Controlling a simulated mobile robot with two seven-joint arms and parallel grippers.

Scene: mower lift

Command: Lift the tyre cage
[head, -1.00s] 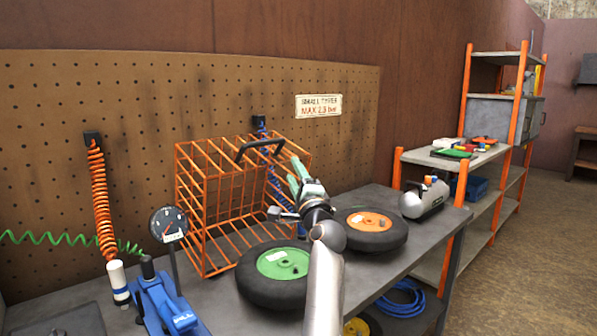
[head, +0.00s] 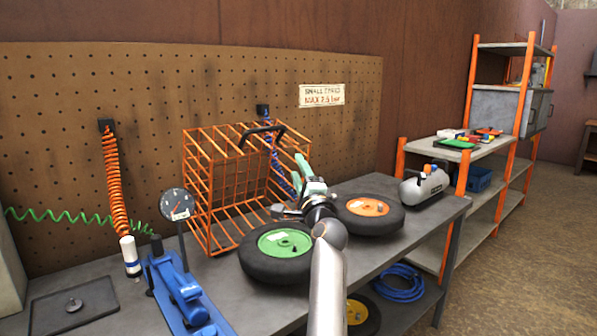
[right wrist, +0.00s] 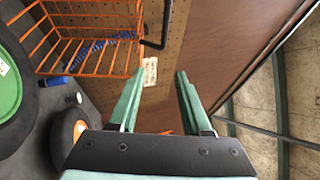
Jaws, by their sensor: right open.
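The tyre cage (head: 212,190) is an orange wire box standing on the grey workbench against the pegboard. A black handle (head: 262,134) is on its top. In the right wrist view the cage (right wrist: 85,28) is at upper left, with part of the handle (right wrist: 158,35) hanging in from the top edge. My right gripper (head: 305,168) is at the cage's right side in the head view, lower than the handle. Its two green fingers (right wrist: 160,85) are apart with nothing between them. My left gripper is not in view.
A green-hubbed tyre (head: 283,252) and an orange-hubbed tyre (head: 368,213) lie on the bench (head: 190,255) below my right arm. A gauge (head: 175,204) and a blue tool (head: 180,290) stand left of the cage. A compressor (head: 425,187) and orange shelving (head: 470,170) are on the right.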

